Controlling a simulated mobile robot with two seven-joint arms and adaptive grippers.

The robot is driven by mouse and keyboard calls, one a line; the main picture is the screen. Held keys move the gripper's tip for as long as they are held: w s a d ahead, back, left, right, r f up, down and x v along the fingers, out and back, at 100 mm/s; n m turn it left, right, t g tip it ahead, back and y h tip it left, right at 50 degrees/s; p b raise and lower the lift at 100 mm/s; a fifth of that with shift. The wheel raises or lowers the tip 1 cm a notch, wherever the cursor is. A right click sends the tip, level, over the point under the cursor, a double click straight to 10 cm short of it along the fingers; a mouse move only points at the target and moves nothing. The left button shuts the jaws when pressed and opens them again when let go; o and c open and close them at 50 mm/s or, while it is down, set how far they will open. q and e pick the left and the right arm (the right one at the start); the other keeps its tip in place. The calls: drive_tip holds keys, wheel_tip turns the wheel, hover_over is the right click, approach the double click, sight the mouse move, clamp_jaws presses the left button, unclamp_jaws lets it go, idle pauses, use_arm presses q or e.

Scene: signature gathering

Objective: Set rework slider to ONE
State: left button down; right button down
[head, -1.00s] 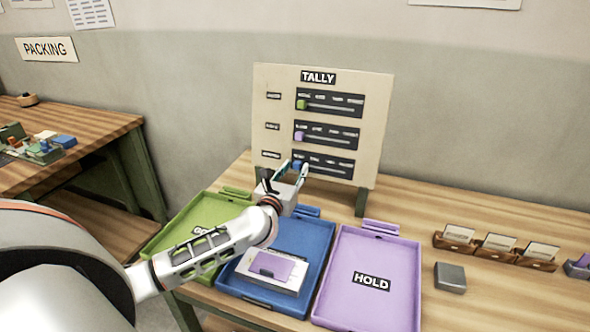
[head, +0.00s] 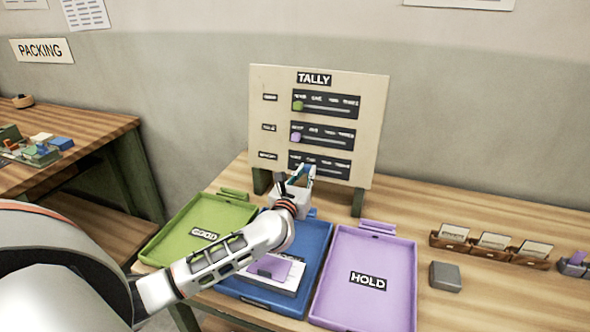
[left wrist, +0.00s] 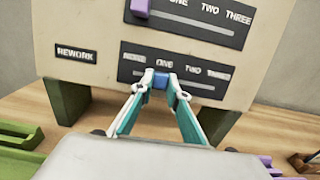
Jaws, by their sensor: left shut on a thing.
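The cream TALLY board (head: 260,110) stands at the back of the table with three slider rows. The bottom row, labelled REWORK (left wrist: 76,55) in the left wrist view, has a dark slider panel (left wrist: 213,87) marked NONE, ONE, TWO, THREE. Its blue knob (left wrist: 161,80) sits under the ONE mark. My left gripper (head: 304,172) is shut on the blue knob, with fingertips on both sides of it in the left wrist view (left wrist: 161,84). In the head view the gripper mostly hides the knob. My right gripper is out of view.
The green knob (head: 298,105) and purple knob (head: 296,137) sit at the left of the upper rows. A green tray (head: 165,240), a blue tray (head: 318,250) and a purple HOLD tray (head: 385,260) lie before the board. A grey block (head: 445,276) and card holders (head: 491,247) are right.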

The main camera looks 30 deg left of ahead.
use_arm(q)
drive_tip(key=shift+d, duration=0.2)
drive_tip(key=c, duration=2)
unclamp_jaws()
drive_tip(key=shift+o, duration=0.2)
drive_tip(key=v, duration=1.2)
